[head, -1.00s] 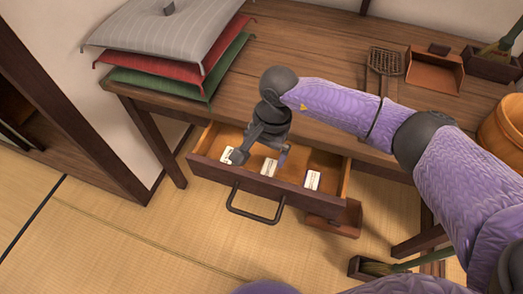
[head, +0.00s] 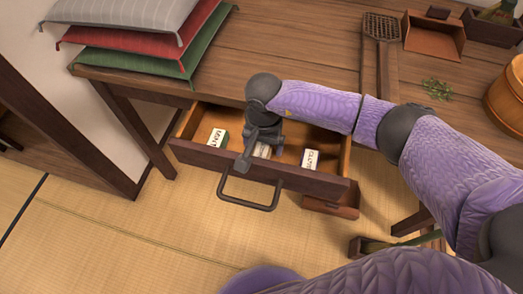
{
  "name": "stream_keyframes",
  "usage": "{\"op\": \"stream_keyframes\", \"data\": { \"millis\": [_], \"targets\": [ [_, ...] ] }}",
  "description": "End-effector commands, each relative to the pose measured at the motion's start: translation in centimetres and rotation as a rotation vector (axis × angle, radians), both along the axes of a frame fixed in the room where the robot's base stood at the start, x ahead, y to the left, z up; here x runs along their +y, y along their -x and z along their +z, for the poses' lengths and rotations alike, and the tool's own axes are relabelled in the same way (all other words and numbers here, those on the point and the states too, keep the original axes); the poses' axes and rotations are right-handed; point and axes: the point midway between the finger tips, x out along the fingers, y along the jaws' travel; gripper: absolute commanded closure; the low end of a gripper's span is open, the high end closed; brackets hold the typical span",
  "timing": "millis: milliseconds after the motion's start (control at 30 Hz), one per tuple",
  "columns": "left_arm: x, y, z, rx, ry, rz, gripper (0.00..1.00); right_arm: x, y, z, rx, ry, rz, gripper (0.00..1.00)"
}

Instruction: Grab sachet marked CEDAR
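Three small sachets lie in the open wooden drawer (head: 215,160). The left sachet (head: 217,137) has a white label and a green side; its label seems to read MINT. The right sachet (head: 310,158) has a white label with a dark purplish edge; its word is too small to be sure of. The middle sachet (head: 262,151) is partly covered by my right gripper (head: 261,156) and its label cannot be read. My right gripper points down over the middle sachet, its fingers apart on either side of it. My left gripper is not in view.
The drawer's front handle (head: 248,204) sticks out over the tatami. Stacked cushions (head: 140,40) lie on the table's left. A grater (head: 380,28), a brown dustpan-like tray (head: 435,40), a green sprig (head: 437,89) and a wooden tub (head: 506,105) lie further right.

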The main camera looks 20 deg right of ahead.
Motion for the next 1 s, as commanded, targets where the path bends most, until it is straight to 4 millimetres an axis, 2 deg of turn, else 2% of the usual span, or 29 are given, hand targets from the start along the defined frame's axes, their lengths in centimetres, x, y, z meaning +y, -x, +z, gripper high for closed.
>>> {"op": "stream_keyframes", "data": {
  "millis": [33, 300, 400, 567, 633, 900, 1000],
  "targets": [
    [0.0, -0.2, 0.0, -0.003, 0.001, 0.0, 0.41, 0.0, 0.0, 0.0, 0.0, 0.0, 0.0, 0.23],
    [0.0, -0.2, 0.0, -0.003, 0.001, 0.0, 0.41, 0.0, 0.0, 0.0, 0.001, -0.001, -0.001, 0.8],
    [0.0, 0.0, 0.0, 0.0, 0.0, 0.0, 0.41, 0.0, 0.0, 0.0, 0.001, -0.001, -0.001, 0.97],
    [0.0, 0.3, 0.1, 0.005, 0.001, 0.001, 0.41, 0.0, 0.0, 0.1, 0.001, -0.001, -0.001, 0.97],
    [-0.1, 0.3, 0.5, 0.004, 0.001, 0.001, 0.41, 0.0, 0.0, 0.8, -0.002, -0.001, -0.001, 0.97],
    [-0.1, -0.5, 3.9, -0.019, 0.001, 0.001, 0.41, 0.0, -0.1, 8.1, -0.006, -0.001, -0.001, 0.97],
    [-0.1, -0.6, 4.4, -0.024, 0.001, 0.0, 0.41, 0.0, 0.0, 9.6, -0.004, -0.001, 0.0, 0.97]
  ]
}}
